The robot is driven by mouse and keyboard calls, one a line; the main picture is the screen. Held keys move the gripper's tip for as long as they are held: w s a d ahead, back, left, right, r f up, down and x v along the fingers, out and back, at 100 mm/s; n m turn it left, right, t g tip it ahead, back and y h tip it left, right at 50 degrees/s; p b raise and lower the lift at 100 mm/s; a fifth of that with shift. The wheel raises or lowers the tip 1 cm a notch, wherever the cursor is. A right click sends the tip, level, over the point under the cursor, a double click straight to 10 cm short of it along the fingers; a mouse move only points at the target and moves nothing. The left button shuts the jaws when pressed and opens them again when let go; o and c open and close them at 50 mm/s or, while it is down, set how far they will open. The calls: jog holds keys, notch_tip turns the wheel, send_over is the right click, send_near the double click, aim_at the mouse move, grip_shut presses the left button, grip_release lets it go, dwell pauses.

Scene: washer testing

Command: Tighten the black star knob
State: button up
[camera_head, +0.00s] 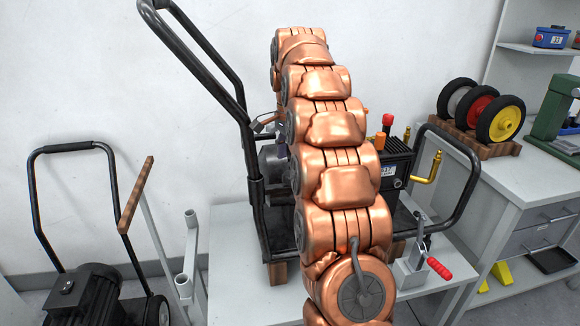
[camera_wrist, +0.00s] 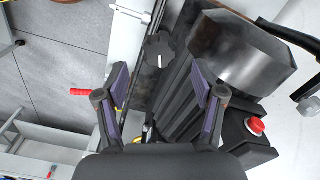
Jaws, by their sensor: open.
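The black star knob (camera_wrist: 160,47) shows in the wrist view, dark with a white line on its face. It sits beside the dark machine body, beyond my fingertips. My gripper (camera_wrist: 161,82) is open, with its two purple-padded fingers apart and nothing between them. The knob lies ahead of the gap between the fingers, apart from them as far as I can tell. In the head view my copper-coloured arm covers the middle of the machine. I cannot make out the knob there.
A black tubular cart frame (camera_head: 462,160) surrounds the machine on the grey bench (camera_head: 235,245). A red-handled clamp (camera_head: 438,267) and a yellow pipe (camera_head: 432,168) stand at its right. A red cap (camera_wrist: 255,126) sits on a black block. Wheels (camera_head: 500,123) rest on the right-hand bench.

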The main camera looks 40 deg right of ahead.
jog(key=shift+r, duration=1.4)
